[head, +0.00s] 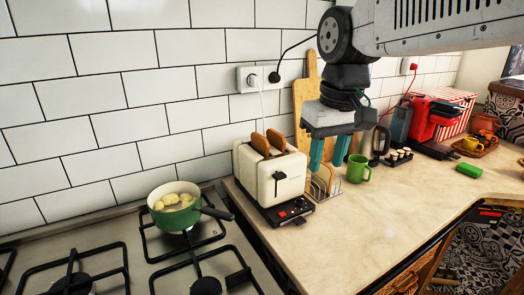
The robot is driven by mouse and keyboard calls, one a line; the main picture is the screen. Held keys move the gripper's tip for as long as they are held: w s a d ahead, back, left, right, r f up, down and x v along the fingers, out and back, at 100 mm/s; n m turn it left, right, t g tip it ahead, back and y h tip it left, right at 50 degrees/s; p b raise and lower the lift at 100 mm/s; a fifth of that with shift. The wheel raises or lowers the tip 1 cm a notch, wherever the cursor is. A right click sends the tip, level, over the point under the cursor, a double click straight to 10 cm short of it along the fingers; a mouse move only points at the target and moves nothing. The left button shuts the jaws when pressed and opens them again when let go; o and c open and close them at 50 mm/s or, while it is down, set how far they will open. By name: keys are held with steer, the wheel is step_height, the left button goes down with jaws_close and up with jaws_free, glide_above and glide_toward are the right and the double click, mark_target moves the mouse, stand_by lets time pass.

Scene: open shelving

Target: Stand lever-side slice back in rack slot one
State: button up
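A cream toaster (262,187) stands at the counter's left end, with its dark lever (279,180) on the side facing me. Two browned slices stick up from its top, a left slice (260,144) and a right slice (276,140). I cannot tell for sure which is the lever-side one. A wire rack (323,188) stands right of the toaster, partly hidden behind it and by my fingers; its slots are hard to make out. My gripper (328,165) points down over the rack, right of the slices.
A green mug (358,168) stands close right of the rack. A cutting board (303,100) leans on the wall behind my gripper. A green pot (175,208) sits on the hob at left. The front counter is clear.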

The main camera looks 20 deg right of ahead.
steer(key=w+r, duration=0.3)
steer(key=w, duration=1.5)
steer(key=n, duration=0.2)
glide_toward(260, 135)
steer(key=shift+s+d, duration=0.45)
steer(key=f, duration=0.2)
steer(key=w+f, duration=0.1)
steer(key=f, duration=0.2)
steer(key=a+f, duration=0.1)
steer(key=f, duration=0.2)
steer(key=shift+w, duration=0.35)
jaws_close()
